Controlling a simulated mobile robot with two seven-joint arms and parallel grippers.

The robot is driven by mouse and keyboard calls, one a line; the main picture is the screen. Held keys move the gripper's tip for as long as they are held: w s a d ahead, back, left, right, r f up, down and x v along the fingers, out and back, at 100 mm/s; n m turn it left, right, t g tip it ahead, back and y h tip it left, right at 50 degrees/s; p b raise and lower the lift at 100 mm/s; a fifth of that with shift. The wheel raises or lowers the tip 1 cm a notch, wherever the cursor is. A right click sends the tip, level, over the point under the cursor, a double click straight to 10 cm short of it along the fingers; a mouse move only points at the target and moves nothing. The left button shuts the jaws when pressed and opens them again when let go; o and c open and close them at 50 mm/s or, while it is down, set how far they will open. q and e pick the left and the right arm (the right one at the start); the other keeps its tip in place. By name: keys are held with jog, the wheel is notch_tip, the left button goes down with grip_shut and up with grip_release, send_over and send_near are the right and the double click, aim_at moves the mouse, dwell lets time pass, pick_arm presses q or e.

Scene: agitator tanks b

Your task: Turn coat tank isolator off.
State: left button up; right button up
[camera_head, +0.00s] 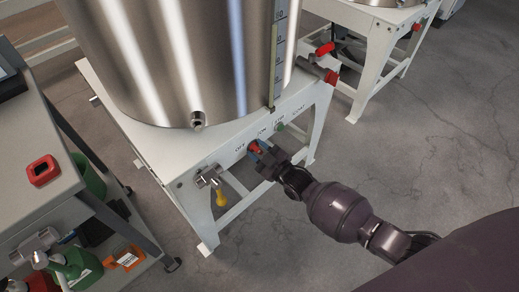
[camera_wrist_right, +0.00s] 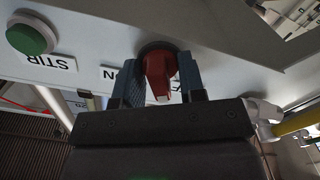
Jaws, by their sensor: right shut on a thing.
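The coat tank (camera_head: 180,60) is a big steel vessel on a white frame (camera_head: 150,150). On the frame's front panel, the red isolator handle (camera_head: 257,148) sits between the OFF and ON labels. It also shows in the right wrist view (camera_wrist_right: 158,72), on a dark round base. My right gripper (camera_head: 264,157) is shut on the isolator handle, with a blue finger on each side in the right wrist view (camera_wrist_right: 158,78). The fingers and palm hide part of the handle and the label behind it, so I cannot tell its exact setting. My left gripper is out of view.
A green STIR button (camera_wrist_right: 30,36) is beside the isolator. A steel valve with a yellow handle (camera_head: 220,195) is at the left of the panel. A red-handled valve (camera_head: 325,50) is at the right. A grey cart (camera_head: 40,210) stands close on the left.

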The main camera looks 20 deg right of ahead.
jog(key=n, duration=0.2)
jog(key=shift+n, duration=0.4)
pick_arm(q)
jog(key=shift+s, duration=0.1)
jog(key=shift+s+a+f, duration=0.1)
pick_arm(e)
jog(key=shift+n, duration=0.4)
jog(key=o, duration=0.6)
jog(key=shift+c, duration=0.2)
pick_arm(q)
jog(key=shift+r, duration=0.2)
